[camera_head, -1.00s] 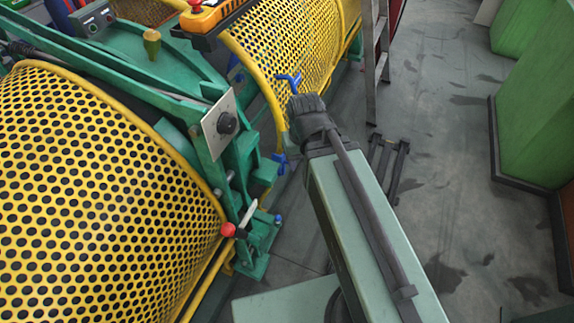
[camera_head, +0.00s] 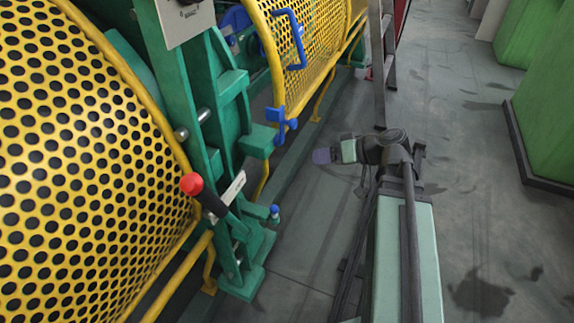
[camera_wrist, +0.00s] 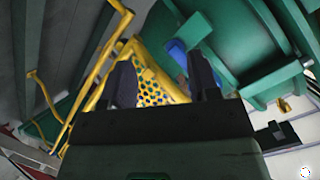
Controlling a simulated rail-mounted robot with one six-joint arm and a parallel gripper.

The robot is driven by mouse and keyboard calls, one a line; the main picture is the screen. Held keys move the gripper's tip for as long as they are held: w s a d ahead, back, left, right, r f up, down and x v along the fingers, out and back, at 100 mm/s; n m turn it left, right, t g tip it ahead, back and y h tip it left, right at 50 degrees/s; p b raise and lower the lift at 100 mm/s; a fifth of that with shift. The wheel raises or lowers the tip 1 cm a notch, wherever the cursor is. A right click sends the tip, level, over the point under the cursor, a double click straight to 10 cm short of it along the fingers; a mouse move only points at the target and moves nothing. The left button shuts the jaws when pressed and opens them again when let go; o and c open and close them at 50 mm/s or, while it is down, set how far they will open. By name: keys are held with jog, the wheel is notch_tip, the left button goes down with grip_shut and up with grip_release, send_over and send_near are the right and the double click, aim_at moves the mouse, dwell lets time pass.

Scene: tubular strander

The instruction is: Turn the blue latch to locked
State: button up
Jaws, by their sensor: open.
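The blue latch (camera_head: 282,124) sits at the lower corner of the far yellow perforated guard (camera_head: 310,55), next to a green machine block. Its handle looks roughly upright, with a short arm to the left. My gripper (camera_head: 323,156) is to the right of the latch and a little lower in the picture, apart from it and pointing left. In the wrist view my two dark fingers (camera_wrist: 160,65) are spread with nothing held between them. A blue part (camera_wrist: 178,50) shows beyond the right finger; I cannot tell whether it is the latch.
A blue handle (camera_head: 296,40) is on the guard above the latch. A red-knobbed lever (camera_head: 192,184) juts from the green frame (camera_head: 200,130) at left. A ladder (camera_head: 380,60) stands behind. The grey floor (camera_head: 450,110) at right is open, up to green cabinets (camera_head: 550,110).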

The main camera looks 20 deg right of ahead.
aim_at(296, 122)
notch_tip(296, 122, up, 7)
jog(key=w+n+t+y+p, duration=0.2)
jog(key=n+t+y, duration=0.2)
jog(key=n, duration=0.3)
jog(key=shift+n, duration=0.3)
jog(key=x, duration=1)
jog(key=shift+w+a+f, duration=0.15)
jog(key=shift+w+a, duration=0.05)
jog(key=shift+w, duration=0.25)
grip_shut()
